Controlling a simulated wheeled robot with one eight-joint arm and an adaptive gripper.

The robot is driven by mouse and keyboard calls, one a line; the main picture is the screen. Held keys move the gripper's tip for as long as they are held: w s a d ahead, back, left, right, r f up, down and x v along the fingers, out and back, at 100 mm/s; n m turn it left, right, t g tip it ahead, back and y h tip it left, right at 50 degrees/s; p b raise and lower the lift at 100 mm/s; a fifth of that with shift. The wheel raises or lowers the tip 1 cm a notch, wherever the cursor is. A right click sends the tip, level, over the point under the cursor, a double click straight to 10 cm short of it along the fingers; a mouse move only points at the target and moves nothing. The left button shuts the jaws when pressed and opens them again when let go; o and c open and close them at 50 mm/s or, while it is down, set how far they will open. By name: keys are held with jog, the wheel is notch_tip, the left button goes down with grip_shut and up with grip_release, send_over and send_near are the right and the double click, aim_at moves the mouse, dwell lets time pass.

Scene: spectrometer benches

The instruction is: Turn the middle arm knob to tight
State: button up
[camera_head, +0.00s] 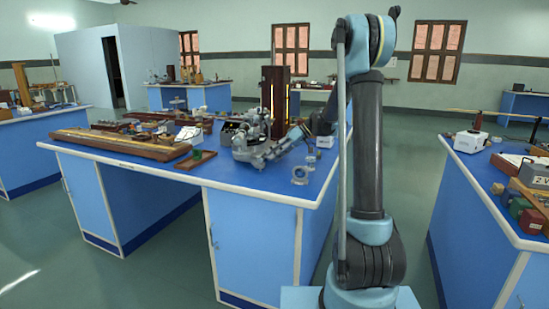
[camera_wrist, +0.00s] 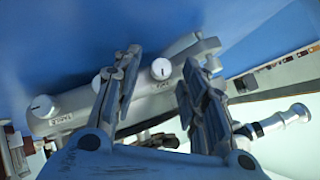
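The grey spectrometer (camera_head: 262,148) stands on the blue bench near its right end. In the wrist view, its grey arm (camera_wrist: 75,102) carries a white-capped knob (camera_wrist: 42,107) at the left and another white-capped knob (camera_wrist: 161,69) at the right. A third pale knob (camera_wrist: 97,82) between them is partly hidden behind my left finger. In the head view, the fingertips are not clear.
A silver eyepiece tube (camera_wrist: 285,118) sticks out right of my gripper. On the bench (camera_head: 255,190), a small glass piece (camera_head: 300,175) stands near the front edge, and a long wooden instrument (camera_head: 120,145) lies left. Another bench (camera_head: 480,185) stands at the right, with clear floor between.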

jog(key=v, duration=1.1)
